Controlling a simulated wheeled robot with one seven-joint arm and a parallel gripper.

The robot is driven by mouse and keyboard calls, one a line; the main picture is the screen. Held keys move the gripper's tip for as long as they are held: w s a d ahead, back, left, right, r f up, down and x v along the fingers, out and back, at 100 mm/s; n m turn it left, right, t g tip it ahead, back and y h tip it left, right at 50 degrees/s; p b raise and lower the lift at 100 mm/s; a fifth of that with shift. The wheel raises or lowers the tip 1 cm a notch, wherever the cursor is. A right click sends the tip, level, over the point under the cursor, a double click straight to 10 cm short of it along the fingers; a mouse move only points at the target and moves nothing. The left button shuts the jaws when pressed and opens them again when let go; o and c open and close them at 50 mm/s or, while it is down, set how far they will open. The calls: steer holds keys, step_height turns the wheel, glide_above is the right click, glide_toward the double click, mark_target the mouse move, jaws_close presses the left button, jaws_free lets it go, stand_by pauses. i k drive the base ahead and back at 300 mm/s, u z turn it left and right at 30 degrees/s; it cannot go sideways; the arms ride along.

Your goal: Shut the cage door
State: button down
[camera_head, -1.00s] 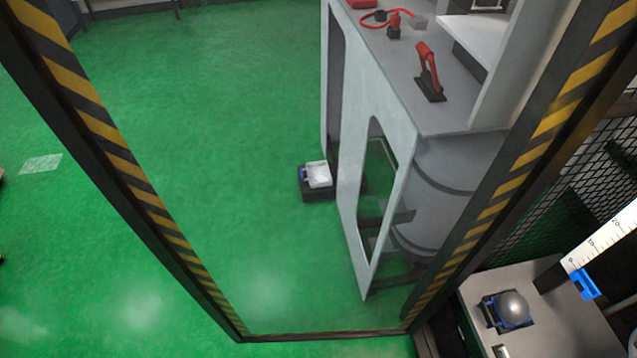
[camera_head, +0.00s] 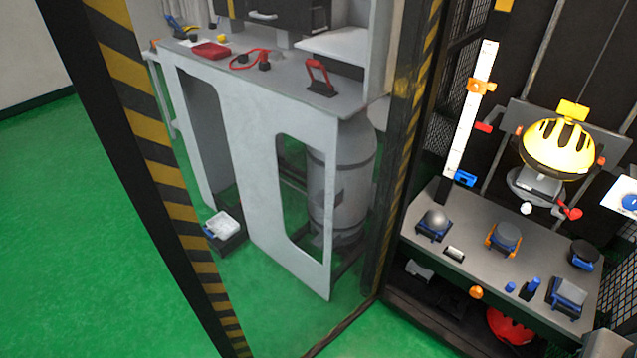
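The cage door (camera_head: 158,150) is a tall dark frame with yellow and black stripes and a see-through middle. Its near upright runs down the left of the view, and its other striped upright (camera_head: 400,150) stands beside the cage (camera_head: 462,85). Its bottom bar (camera_head: 343,330) runs low above the green floor. The door stands swung out from the cage, and the cage front at right is uncovered. The door's top is out of view, and I cannot make out a handle. My gripper is not in view.
Behind the door panel stands a grey bench (camera_head: 250,130) with red tools and a grey cylinder (camera_head: 345,180) under it. A small box (camera_head: 224,230) sits on the floor. Inside the cage are a grey shelf (camera_head: 470,245) with several parts and a yellow helmet (camera_head: 557,148). Green floor (camera_head: 70,230) is clear at left.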

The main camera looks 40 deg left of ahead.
mark_target(96, 41)
steer(key=z, duration=2.1)
steer(key=k, duration=2.8)
steer(key=u, duration=1.75)
steer(key=i, duration=0.25)
steer(key=z, duration=0.25)
